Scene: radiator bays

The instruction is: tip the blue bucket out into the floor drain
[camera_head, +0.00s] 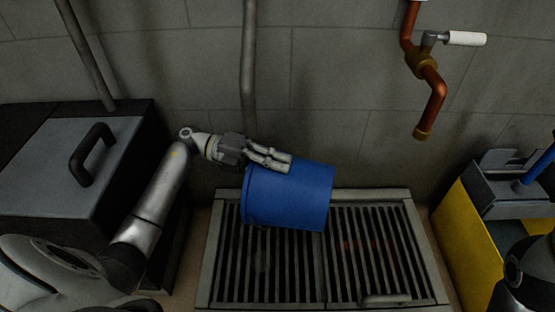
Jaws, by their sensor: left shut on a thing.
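The blue bucket (290,199) is tilted onto its side above the left and back part of the floor drain. My left gripper (288,163) is shut on the blue bucket at its upper side, with the arm coming in from the left. The bucket's inside is hidden, so I cannot tell whether anything is in it. The floor drain (374,262) is a slatted metal grate in a pale frame, with a small handle (385,299) at its front right. My right gripper is not in view; only a dark part of my body shows at the right edge.
A copper tap (431,92) with a white lever sticks out from the wall at upper right. A dark box (62,165) with a black handle stands at left. A yellow bucket (468,245) with a grey wringer stands at right. A grey pipe (249,65) runs down the wall.

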